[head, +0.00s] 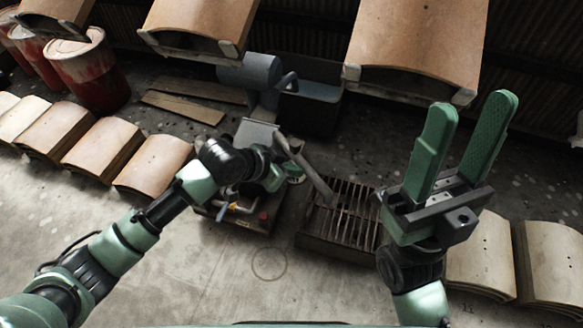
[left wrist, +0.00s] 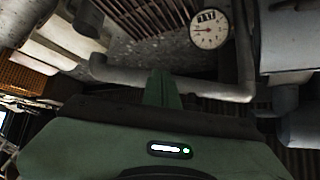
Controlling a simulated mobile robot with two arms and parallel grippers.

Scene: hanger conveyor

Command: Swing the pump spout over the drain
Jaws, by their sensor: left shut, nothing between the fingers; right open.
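The pump spout (head: 310,172) is a grey pipe slanting down to the right from the pump (head: 257,135). Its lower end appears over the left part of the drain (head: 352,218), a rusty slatted grate on a box. My left gripper (head: 295,174) is shut and empty, close beside the spout's left side; I cannot tell whether it touches. In the left wrist view, its green fingers (left wrist: 163,90) stand in front of a grey pipe (left wrist: 205,88), and part of the slatted grate (left wrist: 150,14) shows at the top. My right gripper (head: 472,110) is open, raised and empty, right of the drain.
A round gauge (left wrist: 208,25) shows near the pipe in the left wrist view. A dark bin (head: 312,105) stands behind the pump. Curved panels hang along the back (head: 415,45) and lie in stacks at left (head: 155,163) and right (head: 480,255). Red barrels (head: 90,70) stand at back left.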

